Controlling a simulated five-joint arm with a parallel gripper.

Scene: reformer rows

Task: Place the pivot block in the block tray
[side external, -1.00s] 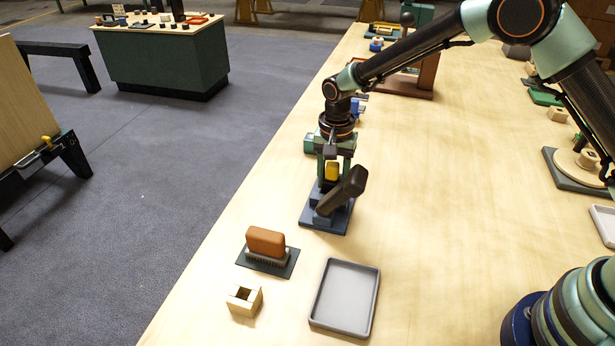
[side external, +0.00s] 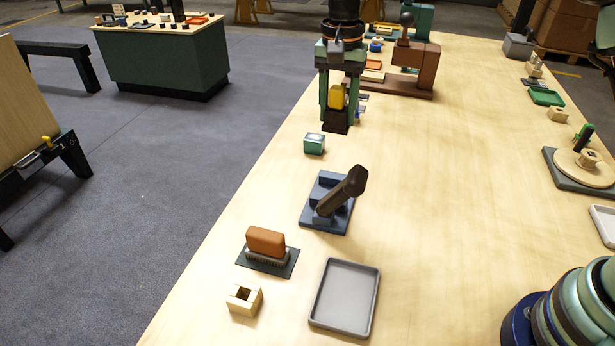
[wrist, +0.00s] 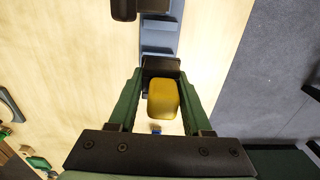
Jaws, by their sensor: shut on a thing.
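My gripper (side external: 336,122) is shut on a yellow block (side external: 337,97), which I take to be the pivot block, and holds it above the table. The grey tray (side external: 345,298), which I take to be the block tray, lies empty at the front of the table, well below and in front of my gripper. The blue fixture (side external: 327,215) with a dark tilted lever (side external: 342,190) stands between them; it also shows in the wrist view (wrist: 158,38).
A teal block (side external: 314,143) lies beyond the blue fixture. An orange-topped brush (side external: 266,242) on a dark mat and a wooden block with a square hole (side external: 244,298) lie left of the tray. A brown press (side external: 415,72) stands behind. The table's middle is clear.

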